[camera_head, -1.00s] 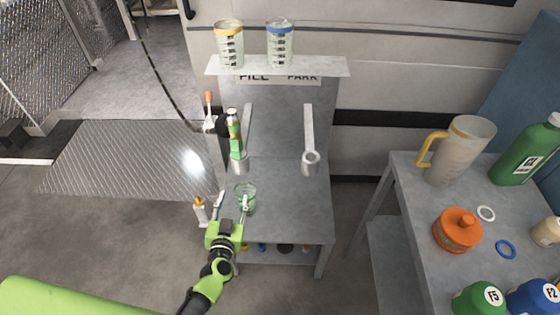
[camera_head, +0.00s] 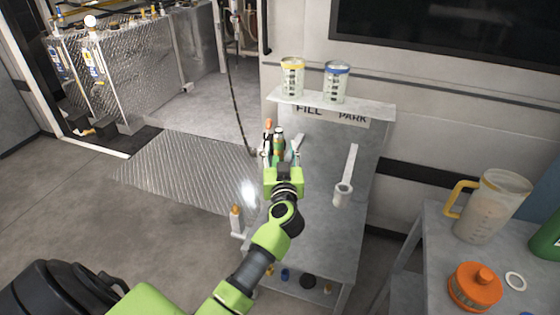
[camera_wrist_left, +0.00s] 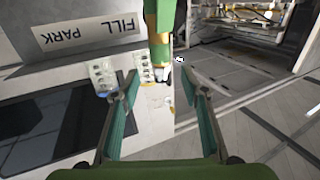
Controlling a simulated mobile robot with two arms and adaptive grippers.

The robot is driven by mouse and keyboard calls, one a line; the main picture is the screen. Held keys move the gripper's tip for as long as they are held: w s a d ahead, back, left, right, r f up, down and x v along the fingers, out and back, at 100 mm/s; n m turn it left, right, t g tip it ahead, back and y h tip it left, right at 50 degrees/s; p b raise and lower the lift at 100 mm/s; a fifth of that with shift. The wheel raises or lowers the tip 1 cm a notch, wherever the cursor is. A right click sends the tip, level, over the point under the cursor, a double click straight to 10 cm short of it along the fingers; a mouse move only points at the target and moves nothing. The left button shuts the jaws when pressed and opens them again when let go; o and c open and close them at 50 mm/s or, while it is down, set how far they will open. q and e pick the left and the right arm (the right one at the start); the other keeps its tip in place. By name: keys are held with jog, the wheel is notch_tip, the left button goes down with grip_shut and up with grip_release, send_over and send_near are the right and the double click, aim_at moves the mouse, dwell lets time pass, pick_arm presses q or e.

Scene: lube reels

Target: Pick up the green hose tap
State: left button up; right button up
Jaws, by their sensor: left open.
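The green hose tap (camera_head: 279,143) stands upright at the left holder of the FILL/PARK stand, partly hidden behind my left gripper in the head view. In the left wrist view the tap (camera_wrist_left: 160,35) shows as a green and yellow body at the top middle. My left gripper (camera_head: 282,158) is open in front of the tap. In the left wrist view its two fingers (camera_wrist_left: 160,88) are spread, with nothing gripped between them; the tap is beyond the fingertips, between their lines. My right gripper is not in view.
An orange-topped bottle (camera_head: 236,219) is at the stand's left. A side table (camera_head: 425,235) carries a jug (camera_head: 492,207) and an orange container (camera_head: 476,286).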

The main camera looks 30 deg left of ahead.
aim_at(279, 139)
pick_arm(q)
jog(key=shift+b+x, duration=0.65)
jog(key=shift+x, duration=2.5)
jog(key=shift+s+r, duration=0.1)
jog(key=shift+r, duration=0.05)
grip_shut()
